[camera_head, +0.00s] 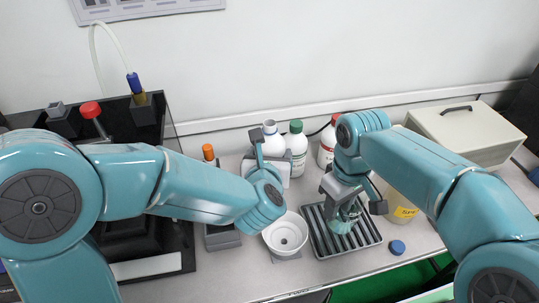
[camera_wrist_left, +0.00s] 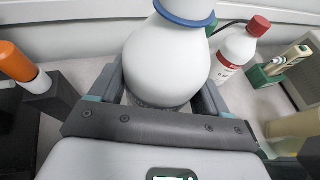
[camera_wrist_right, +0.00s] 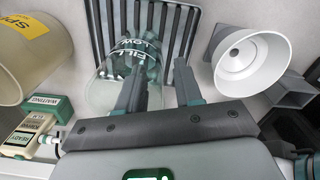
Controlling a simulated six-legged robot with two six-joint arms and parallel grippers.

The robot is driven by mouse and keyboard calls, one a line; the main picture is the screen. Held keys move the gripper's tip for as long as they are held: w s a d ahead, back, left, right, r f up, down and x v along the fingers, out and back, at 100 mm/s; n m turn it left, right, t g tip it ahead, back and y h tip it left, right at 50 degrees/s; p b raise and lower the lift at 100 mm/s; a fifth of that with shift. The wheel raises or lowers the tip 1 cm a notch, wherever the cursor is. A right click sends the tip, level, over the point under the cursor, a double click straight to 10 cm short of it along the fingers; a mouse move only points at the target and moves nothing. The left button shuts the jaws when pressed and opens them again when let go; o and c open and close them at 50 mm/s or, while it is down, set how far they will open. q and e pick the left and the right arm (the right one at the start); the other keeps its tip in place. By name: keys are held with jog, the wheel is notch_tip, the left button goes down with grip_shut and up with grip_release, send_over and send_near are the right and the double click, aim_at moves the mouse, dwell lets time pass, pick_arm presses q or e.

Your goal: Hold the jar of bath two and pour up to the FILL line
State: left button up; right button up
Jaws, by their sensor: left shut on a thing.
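A white bottle with a blue ring at its neck (camera_head: 272,143) stands between the jaws of my left gripper (camera_head: 262,160), which is shut on it; the bottle (camera_wrist_left: 170,62) also fills the middle of the left wrist view. It looks upright. A clear jar (camera_wrist_right: 100,92) with FILL and LOW marks stands on a dark slatted tray (camera_head: 368,240). My right gripper (camera_wrist_right: 158,85) is over the jar with its fingers apart. One finger overlaps the jar in view; I cannot tell whether it touches. In the head view the right gripper largely hides the jar (camera_head: 343,223).
A white funnel (camera_head: 286,235) stands left of the tray. A blue cap (camera_head: 397,247) lies right of it. Bottles with green (camera_head: 296,150) and red (camera_head: 328,150) caps stand behind. A yellow-labelled container (camera_head: 403,210) is at right, near a beige box (camera_head: 468,132).

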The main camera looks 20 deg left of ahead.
jog(key=shift+f, duration=1.4)
grip_shut()
jog(key=shift+o, duration=0.3)
grip_release()
jog(key=shift+r, duration=0.1)
